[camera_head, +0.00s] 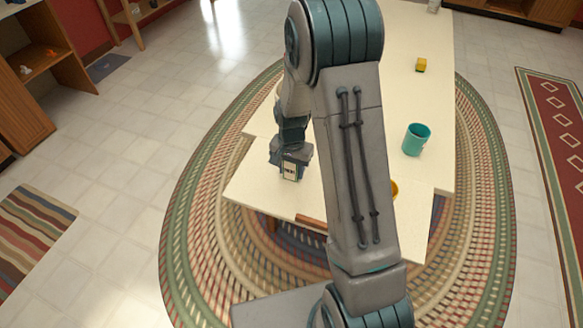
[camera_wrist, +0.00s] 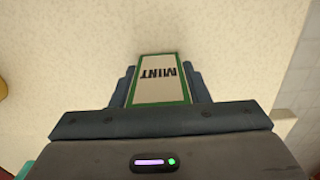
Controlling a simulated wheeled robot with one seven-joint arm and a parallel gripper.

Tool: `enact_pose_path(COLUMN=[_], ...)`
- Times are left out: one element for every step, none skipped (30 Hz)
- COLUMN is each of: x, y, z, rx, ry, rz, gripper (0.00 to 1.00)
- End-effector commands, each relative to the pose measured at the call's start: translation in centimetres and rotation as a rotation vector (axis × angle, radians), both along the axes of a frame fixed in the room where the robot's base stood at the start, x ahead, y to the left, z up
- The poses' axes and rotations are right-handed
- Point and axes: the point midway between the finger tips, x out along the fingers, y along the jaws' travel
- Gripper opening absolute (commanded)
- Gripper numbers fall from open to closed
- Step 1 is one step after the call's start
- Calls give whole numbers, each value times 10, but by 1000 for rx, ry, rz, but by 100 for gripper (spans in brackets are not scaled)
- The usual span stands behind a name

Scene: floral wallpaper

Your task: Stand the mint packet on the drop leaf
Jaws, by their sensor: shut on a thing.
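The mint packet (camera_head: 290,172) is a small pale box with a green edge and dark lettering. In the wrist view the packet (camera_wrist: 158,92) shows its "MINT" label between the two fingers. My gripper (camera_head: 291,160) is shut on it, pointing down, with a finger on each side in the wrist view (camera_wrist: 160,88). The packet looks upright over the cream drop leaf (camera_head: 245,186), at the left part of the table. I cannot tell whether its base touches the leaf. My arm hides part of the table.
A teal mug (camera_head: 415,142) and a yellow block (camera_head: 421,65) stand on the table to the right. A yellow thing (camera_head: 394,188) is partly hidden behind my arm. The leaf around the packet looks clear. A braided oval rug (camera_head: 190,215) lies under the table.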

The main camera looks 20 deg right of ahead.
Motion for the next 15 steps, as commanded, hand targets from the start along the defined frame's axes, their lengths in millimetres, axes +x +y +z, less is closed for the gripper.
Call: enact_pose_path(x=[0, 0, 0, 0, 0, 0, 0, 0, 0, 0, 0, 0, 0, 0, 1], y=[0, 0, 0, 0, 0, 0, 0, 0, 0, 0, 0, 0, 0, 0, 0], z=[-2, -2, -1, -1, -1, -1, -1, -1, -1, -1, -1, -1, 0, 1, 3], rx=[0, 0, 0, 0, 0, 0, 0, 0, 0, 0, 0, 0, 0, 0, 0], ry=[0, 0, 0, 0, 0, 0, 0, 0, 0, 0, 0, 0, 0, 0, -1], rz=[0, 0, 0, 0, 0, 0, 0, 0, 0, 0, 0, 0, 0, 0, 0], gripper=[19, 44, 55, 63, 63, 63, 63, 63, 63, 63, 63, 63, 63, 63, 63])
